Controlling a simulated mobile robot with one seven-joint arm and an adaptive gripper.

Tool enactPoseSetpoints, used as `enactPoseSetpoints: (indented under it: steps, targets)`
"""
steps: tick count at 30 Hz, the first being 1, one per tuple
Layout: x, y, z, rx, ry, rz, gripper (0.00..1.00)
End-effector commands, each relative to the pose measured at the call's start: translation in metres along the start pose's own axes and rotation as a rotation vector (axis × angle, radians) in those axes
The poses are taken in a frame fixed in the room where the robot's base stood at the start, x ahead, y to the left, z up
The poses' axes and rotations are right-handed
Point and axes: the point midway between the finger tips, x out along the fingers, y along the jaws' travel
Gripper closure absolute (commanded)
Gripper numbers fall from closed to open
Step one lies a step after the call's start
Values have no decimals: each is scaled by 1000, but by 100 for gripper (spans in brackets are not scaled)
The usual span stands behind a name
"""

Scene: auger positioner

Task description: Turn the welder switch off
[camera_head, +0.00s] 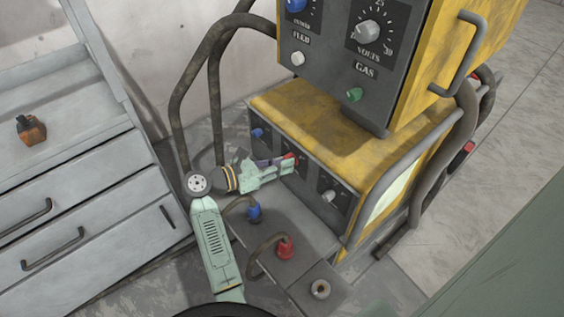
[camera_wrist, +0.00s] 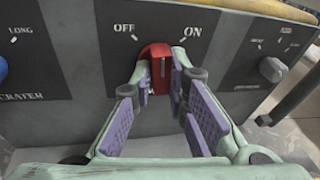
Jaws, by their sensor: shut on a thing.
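The red welder switch (camera_wrist: 158,50) sits on the dark front panel between the printed words OFF and ON. Its knob stands roughly upright in the wrist view, so I cannot tell its setting. My gripper (camera_wrist: 161,70) has its purple-padded fingertips on either side of the switch, shut on it. In the head view my gripper (camera_head: 284,164) reaches the front of the lower yellow welder (camera_head: 335,145), and a bit of the red switch (camera_head: 290,156) shows at the fingertips.
A second yellow unit (camera_head: 480,35) with dials stands on top of the welder. Blue (camera_head: 254,212) and red (camera_head: 285,248) cable plugs stand in front below my arm. A grey drawer cabinet (camera_head: 80,245) is at the left. A white-grey knob (camera_wrist: 271,70) is right of the switch.

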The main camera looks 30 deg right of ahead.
Motion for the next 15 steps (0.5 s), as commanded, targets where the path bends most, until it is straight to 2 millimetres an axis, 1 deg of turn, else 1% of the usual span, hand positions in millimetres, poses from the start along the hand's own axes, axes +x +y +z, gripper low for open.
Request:
enactPoseSetpoints:
  steps: [6, 15]
  targets:
    - [0, 1, -2, -199, -40, -40, 100]
    - [0, 1, -3, -438, -88, -89, 100]
